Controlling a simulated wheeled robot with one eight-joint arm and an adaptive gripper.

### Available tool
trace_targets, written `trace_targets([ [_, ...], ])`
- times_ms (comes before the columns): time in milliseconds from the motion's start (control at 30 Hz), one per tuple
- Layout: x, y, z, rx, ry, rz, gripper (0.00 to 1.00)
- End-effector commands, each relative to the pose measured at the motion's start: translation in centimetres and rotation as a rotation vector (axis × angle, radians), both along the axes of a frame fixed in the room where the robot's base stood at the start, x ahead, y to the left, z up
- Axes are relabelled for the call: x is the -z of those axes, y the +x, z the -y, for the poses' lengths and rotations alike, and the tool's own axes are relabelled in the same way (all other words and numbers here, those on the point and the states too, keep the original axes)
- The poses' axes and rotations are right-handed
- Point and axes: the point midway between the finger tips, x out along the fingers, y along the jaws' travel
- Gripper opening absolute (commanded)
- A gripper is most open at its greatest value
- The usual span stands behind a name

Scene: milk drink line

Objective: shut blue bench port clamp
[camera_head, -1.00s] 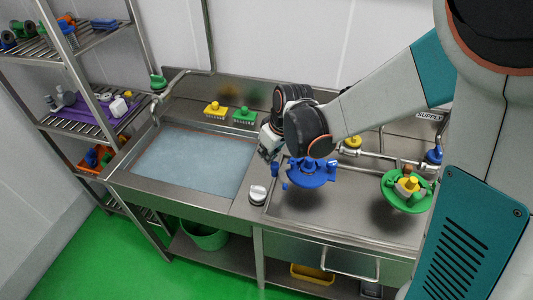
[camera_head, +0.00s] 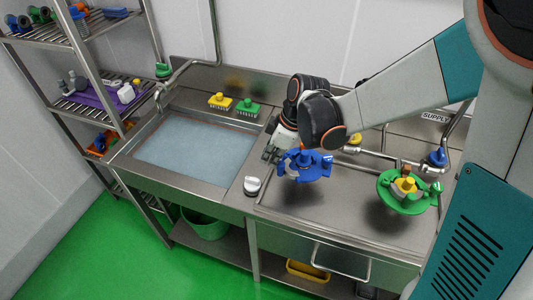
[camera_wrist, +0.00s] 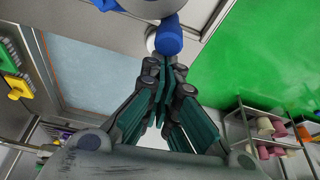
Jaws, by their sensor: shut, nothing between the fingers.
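The blue bench port clamp (camera_head: 312,166) sits on a round blue port above the steel bench, right of the basin. A small blue knob (camera_head: 281,168) shows at its left side. My gripper (camera_head: 272,154) is just left of the clamp, at the basin's right edge, its fingers shut and empty. In the wrist view the shut fingertips (camera_wrist: 165,65) are right by a blue cylindrical handle (camera_wrist: 168,38). I cannot tell whether they touch. My wrist hides some of the clamp's far side.
A white knob (camera_head: 252,185) is on the bench front. A water-filled basin (camera_head: 195,145) lies left. A supply pipe (camera_head: 385,156) runs behind the ports.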

Motion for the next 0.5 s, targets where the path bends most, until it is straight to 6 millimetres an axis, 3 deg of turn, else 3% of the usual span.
trace_targets([
  [500, 0.0, -2.1, 3.4, -0.481, 0.000, 0.000, 0.00],
])
